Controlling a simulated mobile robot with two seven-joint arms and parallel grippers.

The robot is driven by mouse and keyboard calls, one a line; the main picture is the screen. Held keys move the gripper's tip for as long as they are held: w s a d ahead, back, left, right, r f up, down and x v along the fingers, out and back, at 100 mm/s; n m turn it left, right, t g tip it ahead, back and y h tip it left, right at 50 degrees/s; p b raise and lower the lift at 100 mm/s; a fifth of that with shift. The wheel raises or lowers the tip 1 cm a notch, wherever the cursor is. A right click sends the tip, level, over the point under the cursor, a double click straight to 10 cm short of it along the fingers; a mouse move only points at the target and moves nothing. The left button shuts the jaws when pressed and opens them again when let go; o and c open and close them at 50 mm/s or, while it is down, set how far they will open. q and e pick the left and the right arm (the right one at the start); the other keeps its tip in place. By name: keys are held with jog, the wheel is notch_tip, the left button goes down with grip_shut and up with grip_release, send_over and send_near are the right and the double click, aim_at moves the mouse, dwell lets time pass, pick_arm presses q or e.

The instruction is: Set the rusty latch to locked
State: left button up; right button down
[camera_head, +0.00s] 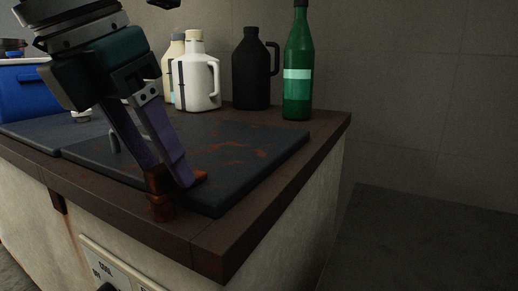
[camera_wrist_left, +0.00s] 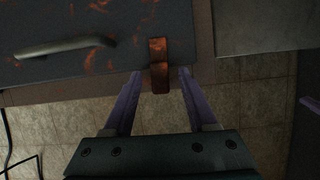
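The rusty latch (camera_head: 160,205) is an orange-brown piece at the front edge of the dark, rust-patched lid (camera_head: 235,165). In the left wrist view the latch (camera_wrist_left: 159,65) reaches across the lid's edge. My left gripper (camera_head: 169,176) comes down over it from the upper left and hides part of it in the head view. In the left wrist view my left gripper (camera_wrist_left: 160,72) is open, one purple finger on each side of the latch, with gaps visible. A purple strip at that view's right edge may be a finger of my right gripper.
A white jug (camera_head: 196,85), a black jug (camera_head: 251,75) and a green bottle (camera_head: 297,70) stand at the back. A blue container (camera_head: 28,92) is at the left. A grey handle (camera_wrist_left: 65,46) rises from the lid. Floor to the right is clear.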

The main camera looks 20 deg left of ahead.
pick_arm(q)
jog(key=p+v, duration=0.6)
jog(key=v, duration=0.4)
dwell(0.3)
